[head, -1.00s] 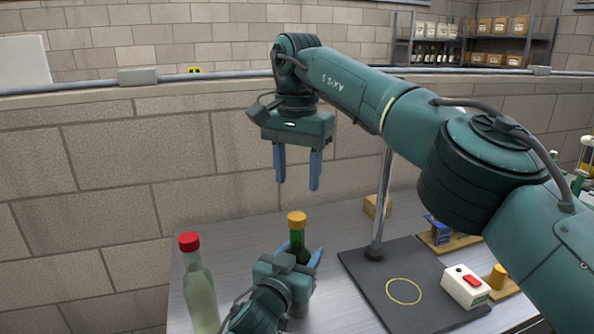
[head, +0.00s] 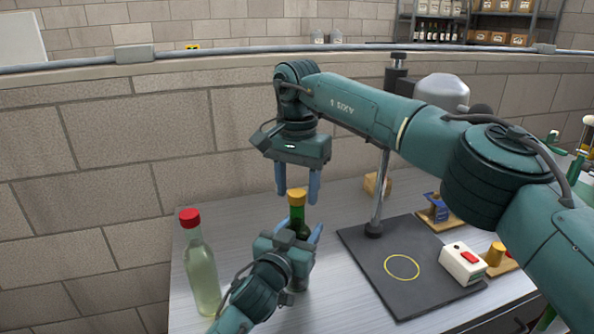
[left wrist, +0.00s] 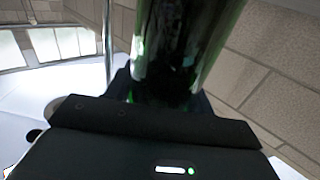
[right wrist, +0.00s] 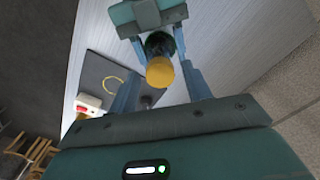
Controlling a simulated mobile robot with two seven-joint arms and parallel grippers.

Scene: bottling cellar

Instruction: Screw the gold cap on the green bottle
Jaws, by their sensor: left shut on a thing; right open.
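The green bottle (head: 300,222) stands upright on the metal table, its lower part hidden by my left gripper (head: 302,236), which is shut around it. The bottle's dark green glass fills the middle of the left wrist view (left wrist: 185,45). The gold cap (head: 297,197) sits on top of the bottle; whether it is tight I cannot tell. My right gripper (head: 297,194) points down from above, open, with its blue fingertips on either side of the cap. In the right wrist view the cap (right wrist: 160,73) shows between the spread fingers, apart from them.
A clear bottle with a red cap (head: 201,270) stands at left. At right are a black base plate (head: 385,245) with a yellow ring and upright post, a white box with a red switch (head: 463,264), a gold cylinder (head: 495,254) and a blue item (head: 437,208) on wooden boards.

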